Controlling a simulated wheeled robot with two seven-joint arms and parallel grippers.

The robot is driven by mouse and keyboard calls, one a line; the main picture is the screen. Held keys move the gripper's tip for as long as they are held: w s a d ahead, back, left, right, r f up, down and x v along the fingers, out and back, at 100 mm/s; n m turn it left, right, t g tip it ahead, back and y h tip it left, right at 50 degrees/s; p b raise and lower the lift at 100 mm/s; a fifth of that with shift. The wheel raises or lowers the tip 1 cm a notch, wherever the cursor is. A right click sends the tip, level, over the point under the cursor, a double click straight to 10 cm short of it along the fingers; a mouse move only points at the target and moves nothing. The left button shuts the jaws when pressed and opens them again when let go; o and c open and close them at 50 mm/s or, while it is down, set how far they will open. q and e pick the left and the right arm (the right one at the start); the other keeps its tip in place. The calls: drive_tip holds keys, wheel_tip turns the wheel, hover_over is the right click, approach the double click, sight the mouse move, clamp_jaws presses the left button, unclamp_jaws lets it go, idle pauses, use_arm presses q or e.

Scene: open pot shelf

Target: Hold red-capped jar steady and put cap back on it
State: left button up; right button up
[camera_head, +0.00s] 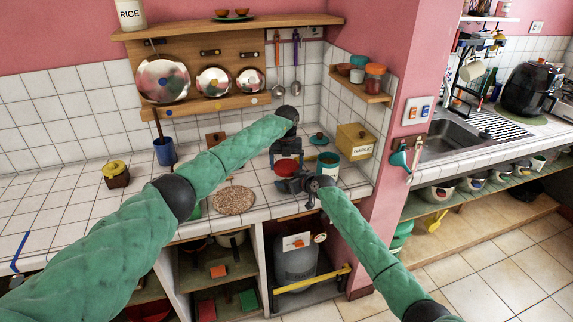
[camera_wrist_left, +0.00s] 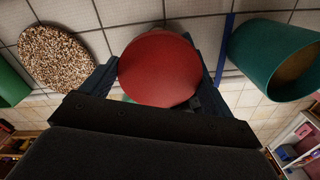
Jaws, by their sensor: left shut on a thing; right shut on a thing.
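The red cap (camera_head: 286,167) is between the fingers of my left gripper (camera_head: 286,156), which reaches down over the counter. It shows as a round red disc in the left wrist view (camera_wrist_left: 158,68). My right gripper (camera_head: 299,184) is shut just below and to the right of the cap, where the jar is. The jar's body is mostly hidden by the cap and my right gripper. I cannot tell whether the cap touches the jar's rim.
A teal pot (camera_head: 327,170) stands close to the right of the cap. A speckled round mat (camera_head: 234,200) lies to the left. A yellow garlic box (camera_head: 354,141) is behind at the right. The left counter is mostly clear.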

use_arm(q)
drive_tip(key=shift+m, duration=1.5)
drive_tip(key=o, duration=0.9)
drive_tip(key=shift+r, duration=0.1)
drive_tip(key=shift+r, duration=2.2)
